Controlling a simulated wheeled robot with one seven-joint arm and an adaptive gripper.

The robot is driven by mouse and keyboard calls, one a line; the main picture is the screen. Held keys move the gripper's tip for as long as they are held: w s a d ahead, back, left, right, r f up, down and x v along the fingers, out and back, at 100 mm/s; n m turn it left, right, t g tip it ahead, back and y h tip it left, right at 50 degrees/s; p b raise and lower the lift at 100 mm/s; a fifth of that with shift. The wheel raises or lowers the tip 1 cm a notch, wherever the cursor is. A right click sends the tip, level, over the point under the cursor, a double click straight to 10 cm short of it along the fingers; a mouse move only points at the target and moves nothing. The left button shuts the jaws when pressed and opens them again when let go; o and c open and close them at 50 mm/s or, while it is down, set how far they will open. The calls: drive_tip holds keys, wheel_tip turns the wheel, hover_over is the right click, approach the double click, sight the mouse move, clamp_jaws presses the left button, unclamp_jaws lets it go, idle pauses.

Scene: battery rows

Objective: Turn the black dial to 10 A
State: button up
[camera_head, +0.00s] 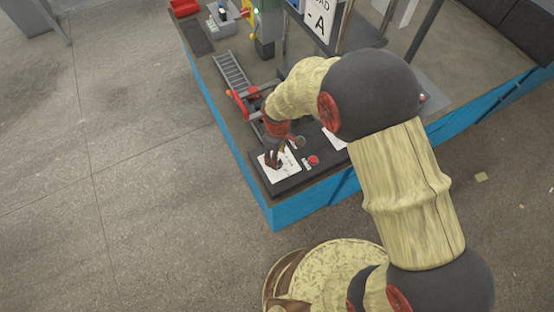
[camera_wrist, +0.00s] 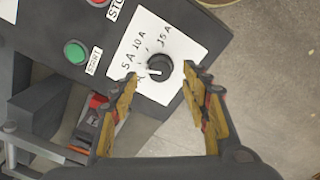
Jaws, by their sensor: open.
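The black dial (camera_wrist: 160,66) sits on a white plate (camera_wrist: 181,33) marked 5 A, 10 A and 15 A, on a dark panel. A pale mark on the dial's left side faces roughly toward the 5 A side; its exact setting is hard to tell. My gripper (camera_wrist: 160,72) is open, with one finger on each side of the dial in the wrist view. I see gaps beside the dial and no clear contact. In the head view my gripper (camera_head: 274,161) is over the white plate (camera_head: 283,171) at the panel's front, and the dial cannot be made out there.
A green START button (camera_wrist: 75,52) and part of a red button (camera_wrist: 98,2) are on the same panel. The red button (camera_head: 313,161) also shows in the head view. A red-and-grey rail-like frame (camera_head: 236,80) stands behind the panel. Open floor (camera_head: 120,180) lies left of the blue-sided table (camera_head: 300,209).

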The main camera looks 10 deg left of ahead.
drive_tip(key=shift+f, duration=1.7)
drive_tip(key=shift+c, duration=0.6)
drive_tip(key=c, duration=1)
